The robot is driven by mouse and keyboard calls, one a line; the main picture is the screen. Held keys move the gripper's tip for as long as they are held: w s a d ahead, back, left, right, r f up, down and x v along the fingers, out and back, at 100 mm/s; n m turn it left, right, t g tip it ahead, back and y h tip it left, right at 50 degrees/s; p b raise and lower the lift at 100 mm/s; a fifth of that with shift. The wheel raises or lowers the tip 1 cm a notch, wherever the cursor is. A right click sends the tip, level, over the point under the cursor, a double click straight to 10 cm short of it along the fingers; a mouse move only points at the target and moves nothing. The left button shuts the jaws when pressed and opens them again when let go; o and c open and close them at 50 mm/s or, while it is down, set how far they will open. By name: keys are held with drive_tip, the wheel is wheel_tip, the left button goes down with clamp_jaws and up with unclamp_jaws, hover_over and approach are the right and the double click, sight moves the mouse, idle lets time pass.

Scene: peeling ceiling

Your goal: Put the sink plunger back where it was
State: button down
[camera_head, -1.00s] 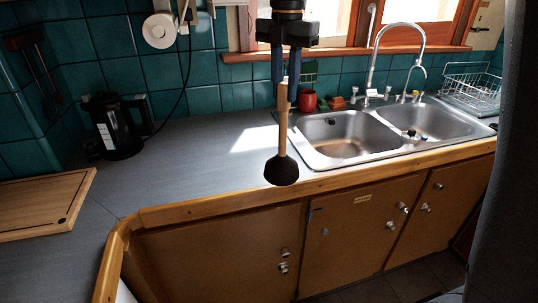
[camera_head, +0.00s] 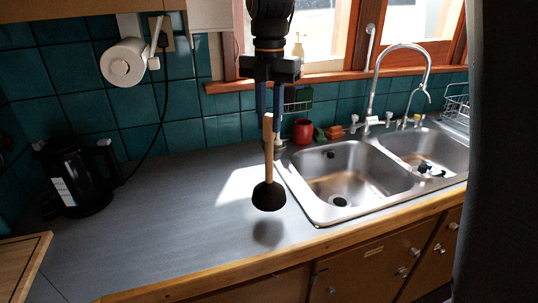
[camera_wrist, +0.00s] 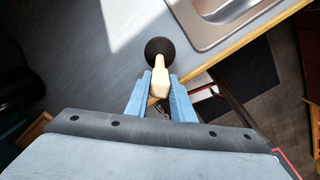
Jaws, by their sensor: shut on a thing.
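The sink plunger has a wooden handle (camera_head: 268,150) and a black rubber cup (camera_head: 269,196). It hangs upright, cup down, in my gripper (camera_head: 268,112). My gripper is shut on the upper part of the handle. In the head view, the cup appears over the grey counter left of the sink, with a dark shadow below it, apart from the cup. In the wrist view, the blue fingers (camera_wrist: 160,98) flank the pale handle end (camera_wrist: 158,76), and the cup (camera_wrist: 160,50) shows beyond, near the counter's wooden edge.
A double steel sink (camera_head: 340,182) with a tall tap (camera_head: 398,62) is on the right. A red cup (camera_head: 303,131) stands behind it. A black kettle (camera_head: 75,178) and a wooden board (camera_head: 22,262) are at left. The counter (camera_head: 165,205) between is clear.

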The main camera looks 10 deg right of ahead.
sight(270, 140)
drive_tip(key=shift+f+p, duration=0.9)
drive_tip(key=shift+f, duration=2.05)
drive_tip(key=c, duration=1.5)
unclamp_jaws()
drive_tip(key=shift+f, duration=0.1)
drive_tip(key=shift+c, duration=0.2)
wheel_tip(270, 140, up, 12)
drive_tip(key=b, duration=0.4)
drive_tip(key=shift+s, duration=0.1)
